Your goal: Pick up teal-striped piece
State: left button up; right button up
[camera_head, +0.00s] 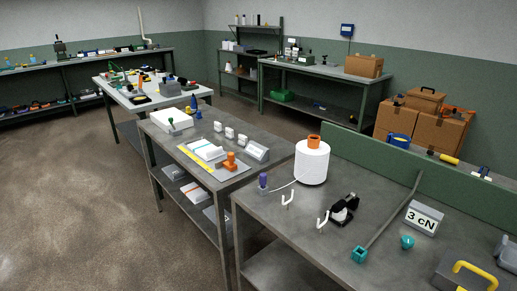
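No piece with clear teal stripes can be made out. On the near grey table (300,238), a teal block (360,255) sits near the front edge, at the near end of a long thin grey rod (394,219). A small teal knob-like piece (407,242) stands to its right, below a block marked "3 cN" (423,217). A large white yarn cone (312,164) with an orange top stands at the table's far left part. Neither of my grippers is in view.
White hooks (322,219), a black device (344,208) and a purple-topped piece (263,182) stand on the near table. A yellow-handled grey item (470,274) is at the lower right. A green panel (420,175) edges the back. Open floor (70,200) lies left.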

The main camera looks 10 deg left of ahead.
aim_at(205, 150)
jog(key=i+j+z, duration=0.1)
jog(key=j+z, duration=1.1)
jog(key=j, duration=0.15)
jog(key=k+j+z, duration=0.1)
jog(key=j+z, duration=0.3)
